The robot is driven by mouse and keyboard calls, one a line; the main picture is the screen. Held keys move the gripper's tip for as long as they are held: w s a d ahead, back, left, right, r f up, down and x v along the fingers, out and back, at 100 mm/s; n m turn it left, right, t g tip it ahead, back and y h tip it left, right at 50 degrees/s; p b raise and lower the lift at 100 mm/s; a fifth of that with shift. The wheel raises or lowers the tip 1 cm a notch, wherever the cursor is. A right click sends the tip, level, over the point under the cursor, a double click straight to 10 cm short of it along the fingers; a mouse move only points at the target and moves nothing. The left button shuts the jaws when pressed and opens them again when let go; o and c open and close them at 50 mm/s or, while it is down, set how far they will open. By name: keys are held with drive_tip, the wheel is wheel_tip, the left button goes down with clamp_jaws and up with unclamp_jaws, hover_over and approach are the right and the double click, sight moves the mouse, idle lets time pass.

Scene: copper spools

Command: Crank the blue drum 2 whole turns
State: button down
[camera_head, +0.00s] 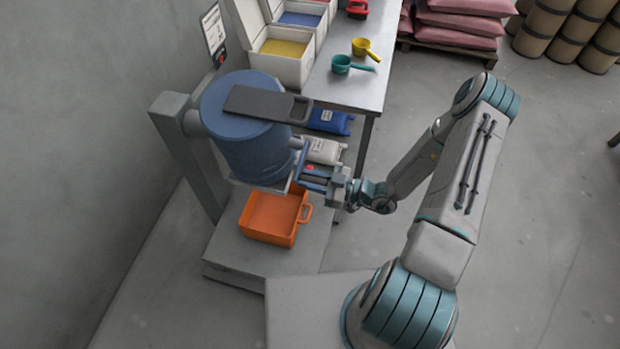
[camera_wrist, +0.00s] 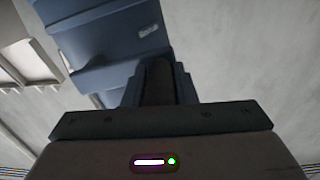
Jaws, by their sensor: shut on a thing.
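The blue drum (camera_head: 256,152) hangs on a grey stand at the left, with a dark flat piece (camera_head: 262,103) across its top. My gripper (camera_head: 312,177) is at the drum's lower right side. Its jaws are shut on a dark part beside the drum, seen between the fingers in the wrist view (camera_wrist: 158,82); I take it for the crank handle. Most of that part is hidden by the fingers. An orange bin (camera_head: 270,217) with a side handle sits below the drum.
A long table (camera_head: 352,88) stands behind, with white boxes of yellow and blue material (camera_head: 285,47), a teal scoop (camera_head: 341,64) and a yellow scoop (camera_head: 362,46). Blue and white bags lie under it. Pink sacks (camera_head: 465,22) and brown barrels (camera_head: 570,30) stand further back.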

drive_tip(key=shift+r, duration=0.15)
drive_tip(key=c, duration=1.2)
unclamp_jaws()
drive_tip(key=shift+o, duration=0.2)
drive_tip(key=shift+s+d+f, duration=0.1)
drive_tip(key=shift+d+f, duration=0.1)
drive_tip(key=shift+d, duration=0.3)
drive_tip(key=b+v, duration=0.3)
drive_tip(key=v, duration=0.9)
drive_tip(key=shift+d+b, duration=0.35)
drive_tip(key=shift+b, duration=0.05)
drive_tip(key=shift+s, duration=0.15)
